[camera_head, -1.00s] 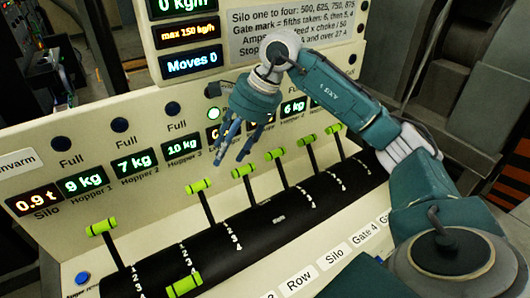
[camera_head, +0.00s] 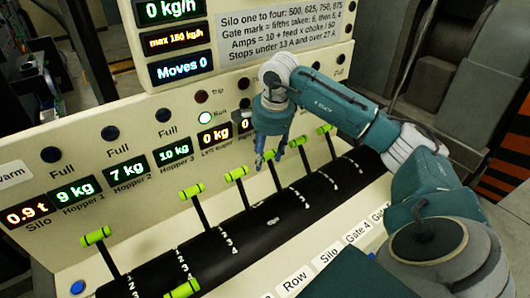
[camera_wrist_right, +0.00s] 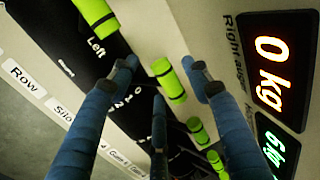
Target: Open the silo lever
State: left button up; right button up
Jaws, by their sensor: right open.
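A row of levers with lime-green handles stands in a black drum on the sloped panel. The label "Silo" (camera_head: 327,256) is on the panel's front strip and also shows in the wrist view (camera_wrist_right: 61,111); I cannot tell for certain which lever it belongs to. My right gripper (camera_head: 268,162) points down with fingers spread, just at a middle green-handled lever (camera_head: 274,156). In the wrist view that handle (camera_wrist_right: 168,80) lies between the open fingers (camera_wrist_right: 168,72); contact cannot be told. My left gripper is not in view.
Neighbouring lever handles stand close by, at left (camera_head: 236,173) and right (camera_head: 299,141). Other handles sit further left (camera_head: 192,190) and far left (camera_head: 95,236).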

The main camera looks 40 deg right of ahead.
jog(key=shift+f, duration=0.3)
grip_shut()
